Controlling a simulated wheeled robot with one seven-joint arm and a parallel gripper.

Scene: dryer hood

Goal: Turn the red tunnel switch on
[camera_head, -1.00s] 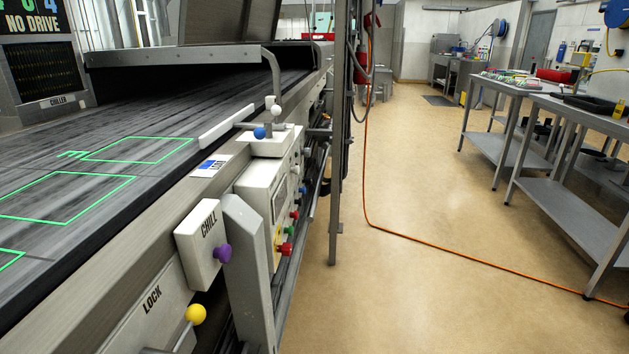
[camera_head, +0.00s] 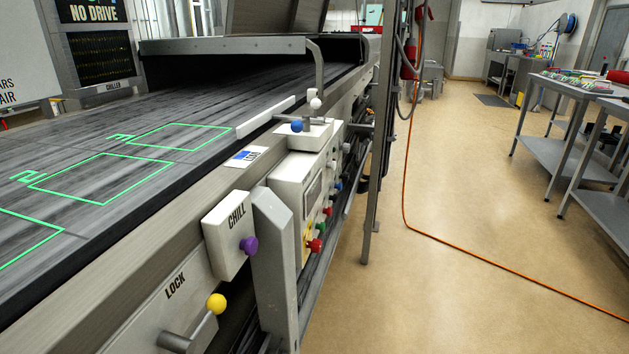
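A control box (camera_head: 290,180) is fixed on the side of the conveyor (camera_head: 190,140), near the middle of the picture. Small coloured knobs stick out from its right face. A red knob (camera_head: 315,245) is at the lower front of this face, by a yellow patch (camera_head: 308,232). A smaller red knob (camera_head: 327,211) sits farther along. I cannot read any label on them, so I cannot tell which is the tunnel switch or how it is set. My gripper is not in view.
A grey upright plate (camera_head: 272,265) stands in front of the control box. Nearer are the CHILL box (camera_head: 228,235) with a purple knob and the LOCK lever with a yellow ball (camera_head: 216,303). An orange hose (camera_head: 480,265) crosses the otherwise clear floor. Benches (camera_head: 570,150) stand right.

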